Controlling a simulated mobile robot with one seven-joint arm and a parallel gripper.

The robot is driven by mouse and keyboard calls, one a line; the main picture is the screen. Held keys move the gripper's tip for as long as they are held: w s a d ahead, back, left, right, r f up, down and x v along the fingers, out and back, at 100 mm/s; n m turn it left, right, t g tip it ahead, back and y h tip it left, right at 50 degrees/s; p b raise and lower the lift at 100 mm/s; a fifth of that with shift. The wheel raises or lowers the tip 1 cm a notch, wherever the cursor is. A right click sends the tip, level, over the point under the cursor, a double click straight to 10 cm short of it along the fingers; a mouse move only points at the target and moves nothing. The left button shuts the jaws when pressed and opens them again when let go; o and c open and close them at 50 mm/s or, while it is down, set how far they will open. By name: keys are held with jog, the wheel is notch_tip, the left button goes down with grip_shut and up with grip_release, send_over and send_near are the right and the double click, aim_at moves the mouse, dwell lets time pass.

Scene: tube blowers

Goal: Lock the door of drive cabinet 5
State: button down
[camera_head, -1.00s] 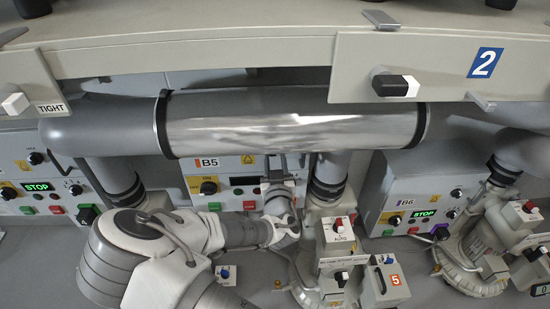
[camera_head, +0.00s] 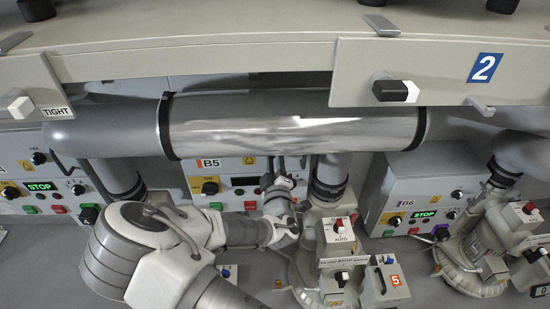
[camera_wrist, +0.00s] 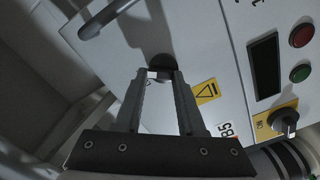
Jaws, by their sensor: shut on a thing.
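Drive cabinet B5 (camera_head: 224,174) is a pale grey box below the big pipe in the head view. In the wrist view its door (camera_wrist: 215,55) fills much of the picture, turned on a slant. A dark round lock (camera_wrist: 162,62) sits on the door, with a small white part at its near edge. My gripper (camera_wrist: 160,76) is shut on the lock, with its two fingertips at either side of the lower part. In the head view my gripper (camera_head: 281,166) is in front of the cabinet's right side, and the lock is hidden there.
A pipe (camera_head: 290,125) runs close above my gripper. A machine with an AUTO switch (camera_head: 340,228) stands just right of it. A dark handle (camera_wrist: 104,18) shows at the wrist view's upper left. Cabinet B6 (camera_head: 405,190) is farther right.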

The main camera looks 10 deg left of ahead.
jog(key=n, duration=0.7)
jog(key=shift+a, duration=0.15)
dwell(0.4)
jog(key=c, duration=0.5)
grip_release()
jog(key=shift+s, duration=0.1)
jog(key=p+v, duration=0.3)
jog(key=v, duration=1.4)
jog(key=shift+s, duration=0.15)
jog(key=shift+f, duration=0.15)
